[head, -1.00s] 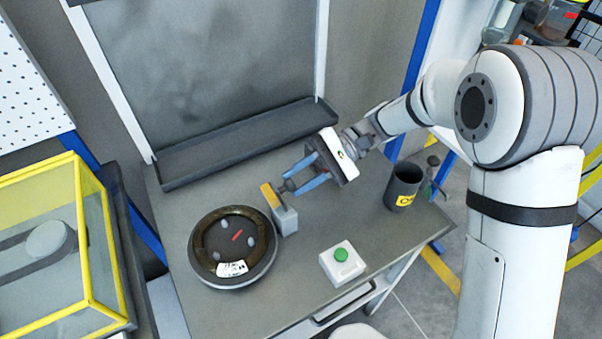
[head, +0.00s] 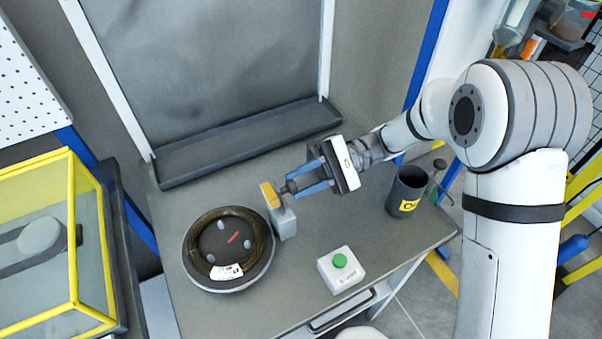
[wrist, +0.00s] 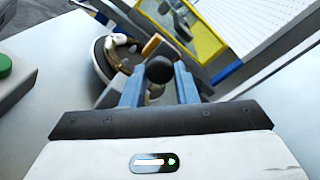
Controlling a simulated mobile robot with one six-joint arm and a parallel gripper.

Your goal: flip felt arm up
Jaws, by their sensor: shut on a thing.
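The felt arm shows as an upright yellow-orange pad (head: 269,195) on a grey post (head: 285,224) at the turntable's right edge. A dark round knob sticks out from it towards my gripper; it shows in the wrist view (wrist: 159,69). My gripper (head: 296,187) has its blue-grey fingers on both sides of this knob and is shut on it. The pad also shows just beyond the knob in the wrist view (wrist: 152,44). The dark coil (head: 255,232) lies on the round turntable (head: 210,286), with a white label (head: 226,272) at its front.
A white box with a green button (head: 340,261) stands front right on the grey table. A dark cup (head: 406,190) stands at the right edge. A long dark tray (head: 245,142) runs along the back. A yellow-framed guard (head: 72,240) is at the left. The table between tray and turntable is clear.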

